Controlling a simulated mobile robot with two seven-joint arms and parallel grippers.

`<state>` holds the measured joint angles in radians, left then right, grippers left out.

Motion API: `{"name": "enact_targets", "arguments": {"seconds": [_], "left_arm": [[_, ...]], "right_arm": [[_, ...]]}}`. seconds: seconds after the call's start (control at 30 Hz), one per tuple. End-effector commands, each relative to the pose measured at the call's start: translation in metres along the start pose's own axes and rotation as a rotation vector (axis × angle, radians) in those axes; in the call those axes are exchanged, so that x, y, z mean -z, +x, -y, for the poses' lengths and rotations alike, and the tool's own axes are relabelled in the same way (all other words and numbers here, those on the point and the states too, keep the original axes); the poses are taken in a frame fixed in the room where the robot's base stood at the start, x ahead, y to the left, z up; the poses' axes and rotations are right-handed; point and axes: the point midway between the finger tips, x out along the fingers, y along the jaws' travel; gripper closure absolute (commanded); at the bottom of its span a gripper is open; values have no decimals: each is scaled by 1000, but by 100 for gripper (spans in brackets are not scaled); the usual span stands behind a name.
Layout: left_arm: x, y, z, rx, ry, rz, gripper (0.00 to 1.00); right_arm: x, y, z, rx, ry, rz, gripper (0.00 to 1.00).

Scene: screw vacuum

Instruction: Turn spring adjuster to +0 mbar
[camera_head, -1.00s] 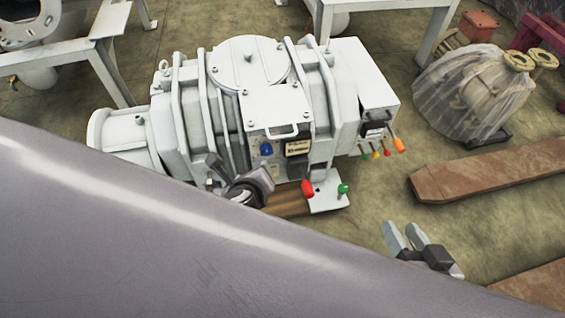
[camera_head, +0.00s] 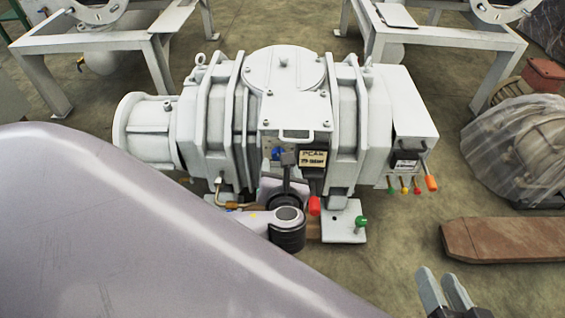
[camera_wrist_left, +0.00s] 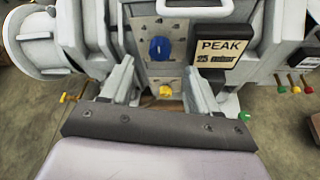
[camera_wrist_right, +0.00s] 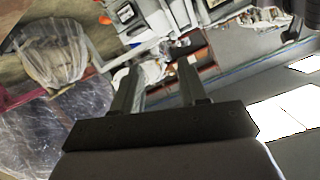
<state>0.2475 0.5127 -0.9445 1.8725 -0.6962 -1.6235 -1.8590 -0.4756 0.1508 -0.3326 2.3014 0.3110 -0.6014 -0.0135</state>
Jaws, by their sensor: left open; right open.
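The white vacuum machine stands ahead of me. Its front panel (camera_wrist_left: 181,35) carries a blue knob (camera_wrist_left: 160,48) with a yellow knob (camera_wrist_left: 165,89) below it. The blue knob (camera_head: 276,153) also shows in the head view. Which knob is the spring adjuster I cannot tell. A sign (camera_wrist_left: 222,54) beside the panel reads PEAK, with a number that looks like 25 mbar. My left gripper (camera_wrist_left: 163,78) is open and empty, below the blue knob, its fingers on either side of the yellow knob and apart from it. My right gripper (camera_head: 443,276) is open and empty, low at right.
A red knob (camera_head: 314,205) and a green knob (camera_head: 361,222) are low on the machine's front. Several coloured levers (camera_head: 431,184) stick out at its right. A brown beam (camera_head: 510,238) and a plastic-wrapped unit (camera_head: 517,148) stand on the right. The floor between is clear.

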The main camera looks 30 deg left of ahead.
Motion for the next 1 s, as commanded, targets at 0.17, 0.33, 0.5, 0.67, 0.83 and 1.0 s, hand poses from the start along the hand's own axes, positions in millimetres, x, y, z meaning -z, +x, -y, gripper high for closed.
{"name": "enact_targets", "arguments": {"seconds": [0.17, 0.33, 0.5, 0.67, 0.83, 1.0], "left_arm": [[4, 31, 0, -3, -2, 2, 40], [3, 52, 1, -1, -2, 0, 40], [1, 61, 0, 0, -2, -1, 40], [0, 61, 0, 1, -2, -2, 40], [0, 61, 0, 1, -2, -1, 62], [0, 61, 0, 1, -2, -2, 96]], "right_arm": [[-5, -4, -10, -32, -68, -40, 57], [-4, -10, -15, -57, -125, -75, 57], [-2, -13, -17, -69, -152, -90, 57], [-1, -14, -17, -70, -155, -93, 57], [-1, -13, -17, -70, -155, -93, 57], [-1, -13, -17, -70, -155, -92, 57]]}}
